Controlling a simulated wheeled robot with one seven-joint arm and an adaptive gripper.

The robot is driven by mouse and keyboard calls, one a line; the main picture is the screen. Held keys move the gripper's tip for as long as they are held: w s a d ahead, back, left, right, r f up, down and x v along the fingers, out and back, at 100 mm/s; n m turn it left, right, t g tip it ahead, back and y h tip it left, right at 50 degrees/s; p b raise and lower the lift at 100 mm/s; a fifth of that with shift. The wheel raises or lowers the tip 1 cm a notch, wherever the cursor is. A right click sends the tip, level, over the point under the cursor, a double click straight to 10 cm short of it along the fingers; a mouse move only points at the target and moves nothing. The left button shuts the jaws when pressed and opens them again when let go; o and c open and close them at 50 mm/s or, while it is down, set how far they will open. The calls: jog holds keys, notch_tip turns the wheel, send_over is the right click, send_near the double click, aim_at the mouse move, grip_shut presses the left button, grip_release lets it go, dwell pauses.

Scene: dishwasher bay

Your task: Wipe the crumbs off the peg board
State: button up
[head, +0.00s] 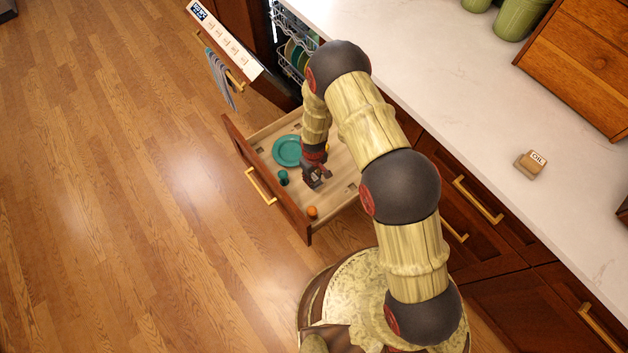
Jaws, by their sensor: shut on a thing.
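The peg board (345,196) is the pale wooden floor of the open drawer, with several dark slots or marks in it. A teal plate (287,151) lies on it, with a green peg (283,177) and an orange peg (312,212) towards the drawer front. My gripper (318,180) is low over the board, right of the plate and green peg. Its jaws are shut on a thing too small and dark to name. A bit of yellow shows beside my wrist, partly hidden. I cannot make out crumbs at this size. My forearm hides part of the board's back.
The drawer front (262,186) stands out over the wooden floor. A grey cloth (220,78) hangs on the handle of the open dishwasher door (225,40). The counter (470,90) on the right holds an oil block (531,164), green canisters (517,18) and a wooden box (585,60).

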jog(key=shift+r+p, duration=0.5)
jog(key=shift+r, duration=0.85)
jog(key=shift+r, duration=0.1)
